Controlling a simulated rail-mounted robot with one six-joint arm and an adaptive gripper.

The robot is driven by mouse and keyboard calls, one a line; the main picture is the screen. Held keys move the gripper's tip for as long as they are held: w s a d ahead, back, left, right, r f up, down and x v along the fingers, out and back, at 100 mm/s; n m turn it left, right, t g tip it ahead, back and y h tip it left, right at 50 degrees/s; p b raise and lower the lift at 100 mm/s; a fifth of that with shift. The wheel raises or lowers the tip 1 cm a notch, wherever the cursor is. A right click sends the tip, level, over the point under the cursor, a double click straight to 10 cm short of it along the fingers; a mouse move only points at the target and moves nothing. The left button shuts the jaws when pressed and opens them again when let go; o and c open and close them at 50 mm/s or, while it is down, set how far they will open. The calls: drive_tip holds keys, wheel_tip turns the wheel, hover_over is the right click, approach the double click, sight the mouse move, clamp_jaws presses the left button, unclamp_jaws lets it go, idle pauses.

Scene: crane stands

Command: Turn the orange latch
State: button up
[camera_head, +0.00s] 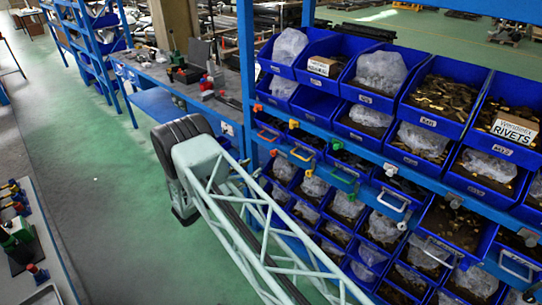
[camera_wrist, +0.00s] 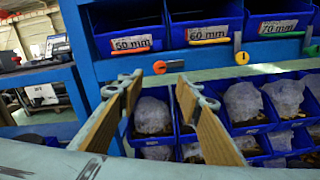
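My gripper (camera_wrist: 159,84) is open and empty in the wrist view, its two wood-coloured fingers spread before the blue rack. No contact is visible. A second, yellower orange latch (camera_wrist: 241,58) sits farther right, with its lever upright. Small orange-red (camera_head: 257,107) and yellow-orange (camera_head: 293,124) latches show on the rack beam in the head view.
Blue bins (camera_head: 440,97) fill the rack above and below the beam (camera_wrist: 270,52). Drawer handles, including a yellow one (camera_wrist: 210,42), stick out near the latches. A workbench (camera_head: 150,70) stands at the left, with open green floor (camera_head: 100,170) before it.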

sight(272, 154)
drive_tip(key=shift+x, duration=6.75)
drive_tip(key=c, duration=0.8)
drive_tip(key=shift+c, duration=0.2)
